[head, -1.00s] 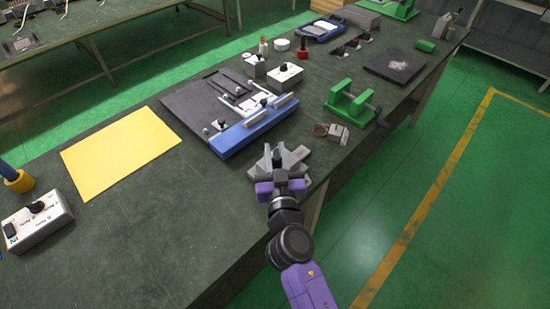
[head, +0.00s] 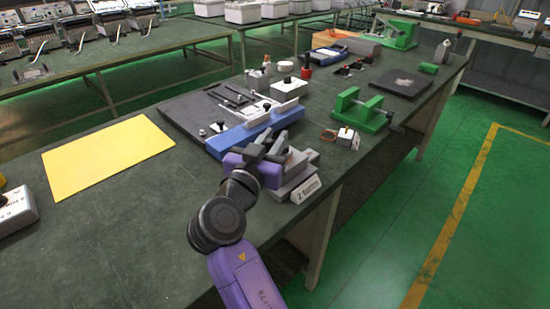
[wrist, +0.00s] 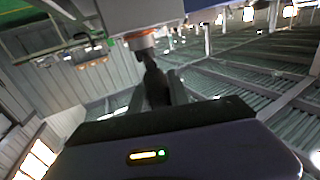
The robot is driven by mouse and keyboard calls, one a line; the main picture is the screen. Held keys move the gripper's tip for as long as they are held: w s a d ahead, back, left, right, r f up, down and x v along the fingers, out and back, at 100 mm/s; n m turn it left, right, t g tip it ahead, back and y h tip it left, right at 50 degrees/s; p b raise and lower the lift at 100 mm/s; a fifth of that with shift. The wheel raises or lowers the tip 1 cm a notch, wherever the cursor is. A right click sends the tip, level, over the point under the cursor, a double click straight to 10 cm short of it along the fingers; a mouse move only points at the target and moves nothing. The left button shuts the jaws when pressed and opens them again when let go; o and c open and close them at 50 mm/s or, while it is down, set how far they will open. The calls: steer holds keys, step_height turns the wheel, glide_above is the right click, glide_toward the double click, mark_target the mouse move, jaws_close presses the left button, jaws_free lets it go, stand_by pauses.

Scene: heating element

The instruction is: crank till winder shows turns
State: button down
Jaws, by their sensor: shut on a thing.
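The grey winder (head: 300,168) stands at the right edge of the dark green bench, with a small white plate (head: 306,191) on its near side. The marks on the plate are too small to read. My gripper (head: 264,153) is at the winder's left side, shut on its dark crank handle. In the wrist view the dark handle (wrist: 155,82) stands upright between my fingers, below an orange-brown ring (wrist: 141,42) and a grey body. My gripper hides most of the crank in the head view.
A blue-edged fixture (head: 255,130) lies just behind my gripper. A green clamp-like device (head: 362,112) and a small white box (head: 347,138) stand to the right. A yellow sheet (head: 105,155) lies left. The bench front is clear.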

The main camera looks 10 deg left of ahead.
steer(key=m+h+b, duration=0.1)
steer(key=b, duration=0.1)
steer(key=m+g+h+b, duration=0.1)
steer(key=h+b, duration=0.1)
steer(key=b, duration=0.1)
steer(key=m+g+h+b, duration=0.1)
steer(key=h+b, duration=0.1)
steer(key=b, duration=0.1)
steer(key=shift+w+a+f+m, duration=0.3)
steer(key=shift+w+f+m, duration=0.05)
steer(key=shift+w+m, duration=0.05)
steer(key=m+g+h+b, duration=0.1)
steer(key=g+h+b, duration=0.1)
steer(key=b, duration=0.1)
steer(key=shift+w+a+r+m+h, duration=0.2)
steer(key=shift+m+h, duration=0.1)
steer(key=shift+m, duration=0.1)
steer(key=shift+w+m+g+h+b, duration=0.1)
steer(key=shift+m+g+h+b, duration=0.35)
steer(key=shift+b, duration=0.2)
steer(key=shift+a, duration=0.1)
